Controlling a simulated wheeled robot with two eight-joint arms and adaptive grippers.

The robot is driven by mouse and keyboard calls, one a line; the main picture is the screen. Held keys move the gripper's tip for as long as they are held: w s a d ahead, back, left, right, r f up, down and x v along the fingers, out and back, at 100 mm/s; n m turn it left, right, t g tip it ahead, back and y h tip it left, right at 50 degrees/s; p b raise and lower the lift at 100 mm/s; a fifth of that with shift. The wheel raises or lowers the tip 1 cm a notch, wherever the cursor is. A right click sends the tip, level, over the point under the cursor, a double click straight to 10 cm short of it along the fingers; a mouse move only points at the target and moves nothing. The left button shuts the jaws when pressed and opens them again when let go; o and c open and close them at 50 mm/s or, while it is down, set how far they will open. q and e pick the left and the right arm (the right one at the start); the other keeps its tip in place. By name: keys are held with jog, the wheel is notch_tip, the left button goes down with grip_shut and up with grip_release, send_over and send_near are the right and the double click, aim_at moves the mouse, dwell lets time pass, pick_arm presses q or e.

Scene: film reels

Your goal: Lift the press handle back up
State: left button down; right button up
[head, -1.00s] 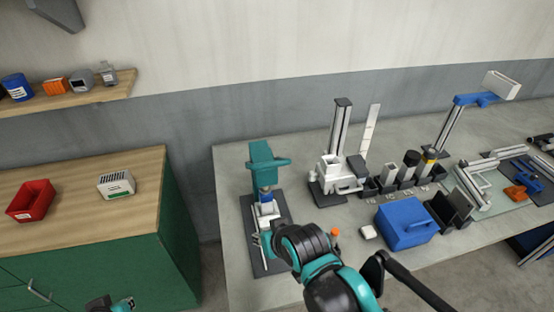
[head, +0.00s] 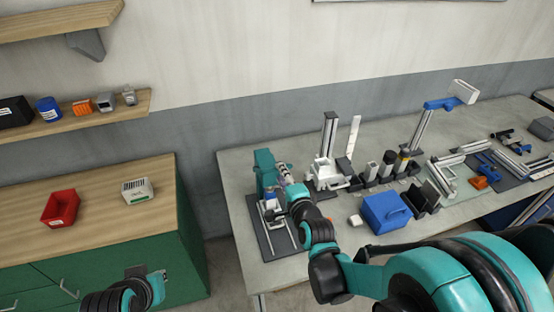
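The teal press (head: 265,168) stands on a dark base plate (head: 263,236) near the left end of the grey workbench. My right arm reaches in from the right, and its gripper (head: 284,174) is at the right side of the press head, at about the height of its top. The fingers are small and overlap the press, so I cannot tell whether they touch or hold the handle. The handle itself is hidden or not distinguishable behind the gripper. My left gripper (head: 156,286) is low at the bottom left, away from the press, its fingers too unclear to read.
A white and grey stand (head: 328,160) is close right of the press. A green cabinet with a red bin (head: 60,208) stands left, across a gap.

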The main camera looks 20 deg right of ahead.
jog(key=x, duration=0.7)
jog(key=shift+w+b, duration=0.35)
grip_shut()
